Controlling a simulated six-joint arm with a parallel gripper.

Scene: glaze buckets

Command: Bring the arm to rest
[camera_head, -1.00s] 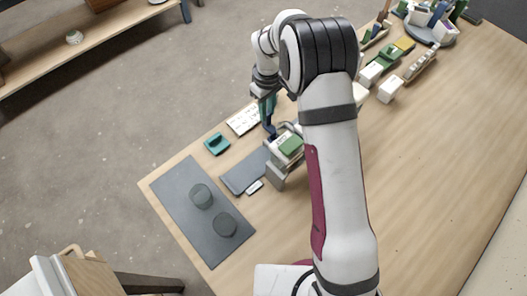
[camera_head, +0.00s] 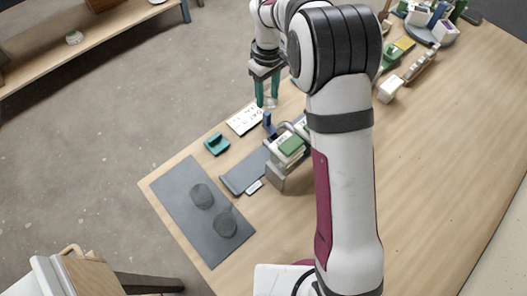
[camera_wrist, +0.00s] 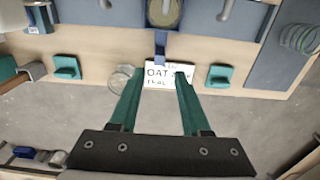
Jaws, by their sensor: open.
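My gripper (camera_head: 267,102) hangs over the far edge of the table, pointing down, with its two teal fingers apart. In the wrist view its fingers (camera_wrist: 159,75) are spread with nothing held between them. A white card with black lettering (camera_head: 243,121) lies on the table below and beside it; the card also shows behind the fingertips in the wrist view (camera_wrist: 160,80). A small blue upright piece (camera_head: 268,122) stands near the card. My own arm hides part of the table.
A teal block (camera_head: 216,144), a grey mat (camera_head: 180,180) with two dark round pieces, and a grey slab (camera_head: 244,172) lie at the left. A green-topped item (camera_head: 291,146) stands beside my arm. A clear round object (camera_wrist: 121,80) sits near the left finger.

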